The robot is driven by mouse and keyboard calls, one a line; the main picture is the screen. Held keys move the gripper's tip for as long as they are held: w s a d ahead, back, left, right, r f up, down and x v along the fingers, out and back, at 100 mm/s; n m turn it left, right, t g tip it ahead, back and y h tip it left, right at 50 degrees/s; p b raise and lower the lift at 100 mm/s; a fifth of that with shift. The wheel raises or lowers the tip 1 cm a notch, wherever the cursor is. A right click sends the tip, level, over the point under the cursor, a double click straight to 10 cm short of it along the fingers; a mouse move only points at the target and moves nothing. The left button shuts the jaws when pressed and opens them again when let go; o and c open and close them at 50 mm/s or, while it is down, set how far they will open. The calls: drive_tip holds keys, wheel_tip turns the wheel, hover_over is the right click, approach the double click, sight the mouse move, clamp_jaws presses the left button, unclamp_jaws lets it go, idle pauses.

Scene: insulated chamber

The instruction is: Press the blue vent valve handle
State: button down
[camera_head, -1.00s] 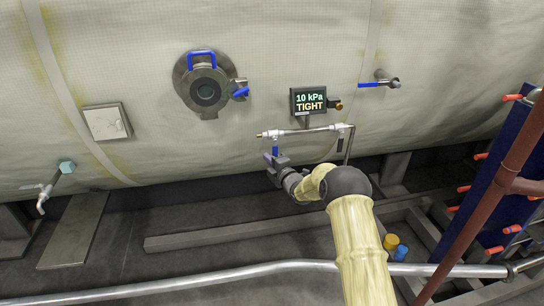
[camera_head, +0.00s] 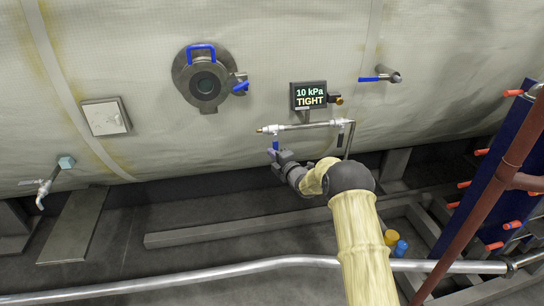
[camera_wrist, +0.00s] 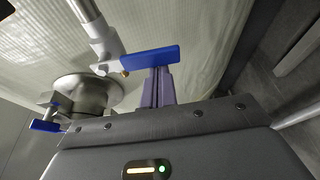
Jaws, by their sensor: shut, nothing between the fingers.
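The blue handle on the left end of the small pipe assembly (camera_head: 300,127) hangs below its valve in the head view (camera_head: 276,145). I take it for the vent valve handle. In the wrist view the blue handle (camera_wrist: 150,60) lies across the fingertips, beside a brass fitting. My gripper (camera_head: 273,154) is at the handle's lower end. In the wrist view its two fingers (camera_wrist: 158,72) are shut together, empty, with the tips at the handle's edge. I cannot tell whether they touch it.
A display (camera_head: 309,96) above the pipe reads 10 kPa TIGHT. A round hatch (camera_head: 204,84) with blue handles is up left; another blue lever (camera_head: 375,79) is up right. A brown pipe (camera_head: 510,165) and blue panel (camera_head: 490,190) stand at the right. A silver rail (camera_head: 230,270) crosses the front.

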drive_tip(key=shift+b, duration=0.35)
drive_tip(key=shift+d, duration=0.1)
drive_tip(key=w+d+r+n+g+h+b, duration=0.1)
drive_tip(key=d+n+h+b, duration=0.4)
drive_tip(key=n+b, duration=0.6)
wheel_tip(320, 180, up, 2)
drive_tip(key=shift+w+d+r+n+b, duration=0.15)
drive_tip(key=shift+w+d+n+b, duration=0.25)
drive_tip(key=shift+d+b, duration=0.55)
drive_tip(key=shift+a, duration=0.2)
drive_tip(key=shift+s+a+r, duration=0.1)
drive_tip(key=shift+a+r, duration=0.05)
drive_tip(key=shift+a, duration=0.65)
drive_tip(key=shift+d, duration=0.2)
